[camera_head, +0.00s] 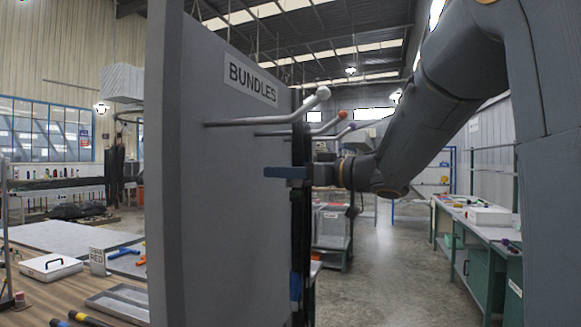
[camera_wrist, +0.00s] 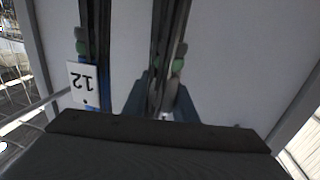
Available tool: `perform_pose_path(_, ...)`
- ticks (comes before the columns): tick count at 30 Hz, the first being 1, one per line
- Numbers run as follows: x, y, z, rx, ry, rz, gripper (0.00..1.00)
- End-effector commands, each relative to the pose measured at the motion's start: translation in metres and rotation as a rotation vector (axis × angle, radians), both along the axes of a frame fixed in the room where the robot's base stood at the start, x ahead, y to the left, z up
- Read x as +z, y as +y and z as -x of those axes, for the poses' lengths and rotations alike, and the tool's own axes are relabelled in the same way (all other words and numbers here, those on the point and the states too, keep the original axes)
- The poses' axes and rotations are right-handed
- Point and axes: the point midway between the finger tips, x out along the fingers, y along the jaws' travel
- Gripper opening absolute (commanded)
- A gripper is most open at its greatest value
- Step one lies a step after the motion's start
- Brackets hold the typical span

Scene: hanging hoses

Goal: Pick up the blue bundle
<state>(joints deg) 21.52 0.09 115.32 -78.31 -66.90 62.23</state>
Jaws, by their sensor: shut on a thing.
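The blue bundle (camera_head: 295,285) is a set of long black hoses with a blue band low down. It hangs upright beside the grey board (camera_head: 190,230). My gripper (camera_head: 292,172), with blue jaws, is at its upper part, below the pegs. In the wrist view my gripper (camera_wrist: 160,98) has dark hoses between its two fingers and is shut on them. The blue band is not visible there. The jaws hide part of the hoses.
The board carries a BUNDLES sign (camera_head: 250,83) and pegs with white (camera_head: 322,93), red and purple tips. A workbench (camera_head: 480,222) stands right.

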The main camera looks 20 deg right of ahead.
Motion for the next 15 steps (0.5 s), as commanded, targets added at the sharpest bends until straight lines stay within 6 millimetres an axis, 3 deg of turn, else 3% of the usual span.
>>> perform_pose_path(5,0.013,-0.003,0.002,0.000,-0.007,0.003,0.00)
perform_pose_path(15,0.066,-0.003,0.002,0.000,-0.008,0.004,0.00)
